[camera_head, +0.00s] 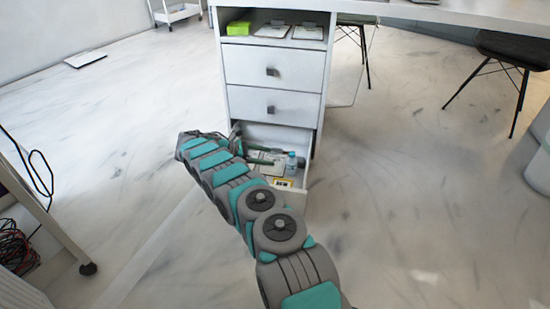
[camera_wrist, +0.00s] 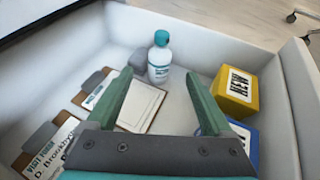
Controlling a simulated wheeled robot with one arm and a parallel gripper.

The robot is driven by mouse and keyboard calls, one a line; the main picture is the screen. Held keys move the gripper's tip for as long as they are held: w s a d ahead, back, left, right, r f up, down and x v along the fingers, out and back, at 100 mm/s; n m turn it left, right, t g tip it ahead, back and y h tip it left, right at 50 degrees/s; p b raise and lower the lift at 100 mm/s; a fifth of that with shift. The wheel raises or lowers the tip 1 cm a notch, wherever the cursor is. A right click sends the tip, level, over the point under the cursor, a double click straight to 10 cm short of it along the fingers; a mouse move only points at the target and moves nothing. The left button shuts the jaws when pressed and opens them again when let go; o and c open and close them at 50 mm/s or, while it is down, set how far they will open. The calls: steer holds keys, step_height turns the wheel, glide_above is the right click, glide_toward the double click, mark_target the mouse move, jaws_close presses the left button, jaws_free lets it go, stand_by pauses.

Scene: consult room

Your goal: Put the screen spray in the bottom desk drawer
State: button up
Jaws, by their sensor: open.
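The bottom desk drawer (camera_head: 292,186) is pulled out; its white wall also shows in the wrist view (camera_wrist: 285,75). A small white bottle with a teal cap, which looks like the screen spray (camera_wrist: 159,62), stands upright on the drawer floor near one wall. It also shows in the head view (camera_head: 291,163). My gripper (camera_wrist: 158,78) is open and empty, pointing into the drawer. Its fingers lie to either side of the bottle in the picture, and the bottle appears beyond the tips, apart from them. In the head view my arm partly hides the drawer's left side.
A yellow box (camera_wrist: 235,90) and a blue box (camera_wrist: 246,138) sit right of the bottle in the drawer. Clipboards (camera_wrist: 142,103) lie to its left. Two upper drawers (camera_head: 272,70) are shut. An open shelf above holds a green box (camera_head: 239,28).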

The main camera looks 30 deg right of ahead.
steer(key=s+a+r+m+y, duration=0.1)
steer(key=s+r+m, duration=0.1)
steer(key=r, duration=0.5)
steer(key=s+a+r+m+y, duration=0.1)
steer(key=s+a+r, duration=0.15)
steer(key=r, duration=0.45)
steer(key=s+a+r+m+y, duration=0.3)
steer(key=s+a+r, duration=0.1)
steer(key=s+r, duration=0.6)
steer(key=s+a+m+t+y, duration=0.1)
steer(key=s+a+m+y, duration=0.1)
steer(key=s+a, duration=0.5)
steer(key=s+a+r+m+t+y, duration=0.1)
steer(key=s+a+m+y, duration=0.2)
steer(key=s+a, duration=0.4)
steer(key=s+a+m+t+y, duration=0.1)
steer(key=s+a, duration=0.6)
steer(key=s, duration=1.4)
steer(key=shift+r+m+y, duration=0.3)
steer(key=shift+m+y, duration=0.5)
step_height(320, 180, up, 10)
steer(key=p, duration=1)
steer(key=shift+r, duration=0.15)
